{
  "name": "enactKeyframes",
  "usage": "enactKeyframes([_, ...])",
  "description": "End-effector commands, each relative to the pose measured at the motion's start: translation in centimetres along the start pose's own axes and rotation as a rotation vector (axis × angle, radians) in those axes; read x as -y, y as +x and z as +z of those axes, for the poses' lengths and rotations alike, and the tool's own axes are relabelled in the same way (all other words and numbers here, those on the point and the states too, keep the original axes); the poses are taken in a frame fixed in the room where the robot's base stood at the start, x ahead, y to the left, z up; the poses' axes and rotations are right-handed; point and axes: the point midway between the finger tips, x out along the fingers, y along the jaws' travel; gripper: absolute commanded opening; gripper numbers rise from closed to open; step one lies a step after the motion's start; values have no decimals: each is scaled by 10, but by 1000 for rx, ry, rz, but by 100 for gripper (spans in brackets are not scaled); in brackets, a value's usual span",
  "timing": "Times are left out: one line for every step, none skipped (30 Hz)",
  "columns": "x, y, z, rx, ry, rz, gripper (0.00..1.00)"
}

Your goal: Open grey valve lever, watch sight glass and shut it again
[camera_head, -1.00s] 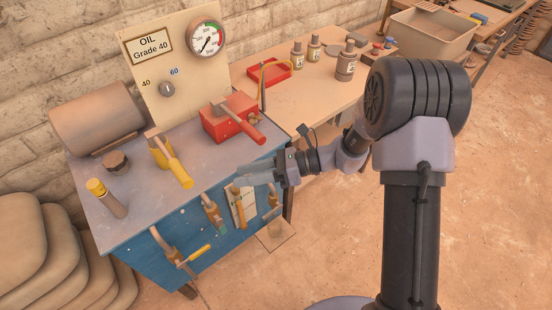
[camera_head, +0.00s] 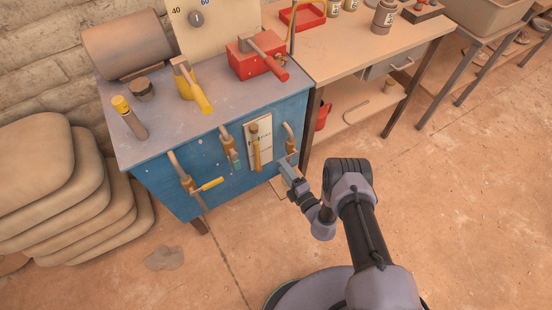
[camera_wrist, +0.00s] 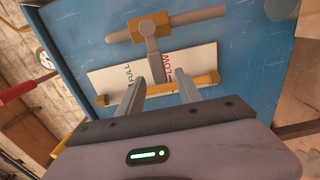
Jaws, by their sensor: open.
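The grey valve lever (camera_wrist: 152,58) hangs from a brass valve body (camera_wrist: 150,27) on the blue cabinet's front. In the head view that right-hand valve (camera_head: 290,136) shows in part, and my gripper hides its lever. The sight glass (camera_head: 256,150) is a slim amber tube on a white plate (camera_head: 265,125), left of that valve. The wrist view also shows the sight glass (camera_wrist: 205,82), with FULL and LOW on the plate. My gripper (camera_head: 284,163) is open at the cabinet front. In the wrist view the lever's free end appears between its fingertips (camera_wrist: 156,82); I cannot tell whether they touch.
Left of the sight glass are a valve with a green lever (camera_head: 235,160) and one with a yellow lever (camera_head: 209,185). Above, red (camera_head: 273,68) and yellow (camera_head: 201,97) handles stick out over the cabinet top. A workbench (camera_head: 350,55) stands right; floor in front is mostly clear.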

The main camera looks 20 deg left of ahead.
Motion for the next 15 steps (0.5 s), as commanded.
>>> enactKeyframes([3,13,-1,-4,-2,4,42])
enactKeyframes([4,20,-1,-3,-4,3,42])
enactKeyframes([3,29,-1,-3,-4,3,42])
enactKeyframes([3,35,-1,-2,-2,3,42])
enactKeyframes([3,40,-1,-3,-2,2,42])
enactKeyframes([2,47,0,-2,-2,2,42])
enactKeyframes([2,51,-1,-3,-3,2,42])
enactKeyframes([2,55,0,-2,-2,2,42])
enactKeyframes([1,59,-1,-2,-2,1,42])
enactKeyframes([1,62,0,-1,-2,1,42])
enactKeyframes([1,64,0,0,-1,1,42])
enactKeyframes([0,65,0,0,0,0,42])
enactKeyframes([0,66,0,-1,0,0,42])
enactKeyframes([0,67,0,-1,0,0,42])
enactKeyframes([0,67,0,-1,0,-1,42])
